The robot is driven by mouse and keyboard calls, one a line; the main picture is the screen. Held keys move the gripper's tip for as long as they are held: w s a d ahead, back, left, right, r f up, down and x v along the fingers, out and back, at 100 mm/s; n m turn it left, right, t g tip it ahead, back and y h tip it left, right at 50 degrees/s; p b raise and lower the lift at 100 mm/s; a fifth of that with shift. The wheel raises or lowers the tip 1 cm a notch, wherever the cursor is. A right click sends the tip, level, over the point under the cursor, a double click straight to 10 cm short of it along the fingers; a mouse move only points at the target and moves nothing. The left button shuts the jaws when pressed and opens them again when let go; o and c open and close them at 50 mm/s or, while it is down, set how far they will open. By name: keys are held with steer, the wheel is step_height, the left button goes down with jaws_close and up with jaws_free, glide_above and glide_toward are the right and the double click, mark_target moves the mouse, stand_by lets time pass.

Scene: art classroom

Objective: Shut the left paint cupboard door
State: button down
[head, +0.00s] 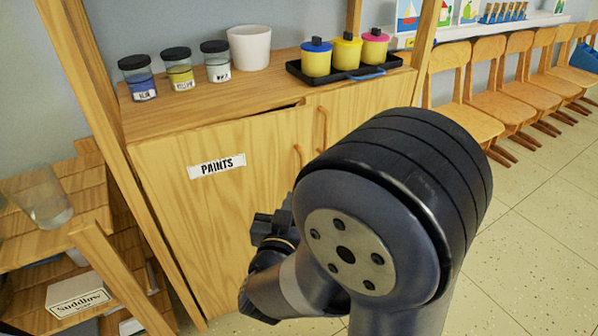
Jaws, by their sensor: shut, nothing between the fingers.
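The left paint cupboard door (225,215) is pale wood with a white "PAINTS" label (216,166). A thin dark gap shows along its top near its right edge, so it appears slightly ajar. Its curved wooden handle (297,155) is partly behind my arm. The right door (365,105) looks flush, with its own handle (322,128). My gripper (268,228) is in front of the left door's lower right part, shut and empty. I cannot tell whether it touches the door. My arm hides the lower right of the cupboard.
Paint jars (138,78), a white pot (250,47) and a black tray (292,68) with lidded yellow pots stand on the cupboard top. A wooden shelf unit (92,240) stands close at left. Chairs (495,105) line the right wall. Floor at right (545,240) is clear.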

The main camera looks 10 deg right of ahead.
steer(key=b, duration=0.3)
glide_toward(294, 153)
steer(key=d, duration=0.1)
steer(key=w+d, duration=0.2)
steer(key=shift+d+f, duration=0.2)
steer(key=shift+d, duration=0.2)
steer(key=shift+w, duration=0.2)
steer(key=w+y, duration=0.1)
steer(key=w, duration=0.1)
steer(key=w+n+y+b, duration=0.1)
steer(key=w, duration=0.1)
steer(key=shift+t, duration=0.4)
steer(key=shift+w+a+r+n+y, duration=0.15)
steer(key=shift+w+r+n+y, duration=0.15)
steer(key=shift+n, duration=0.1)
steer(key=shift+f, duration=0.1)
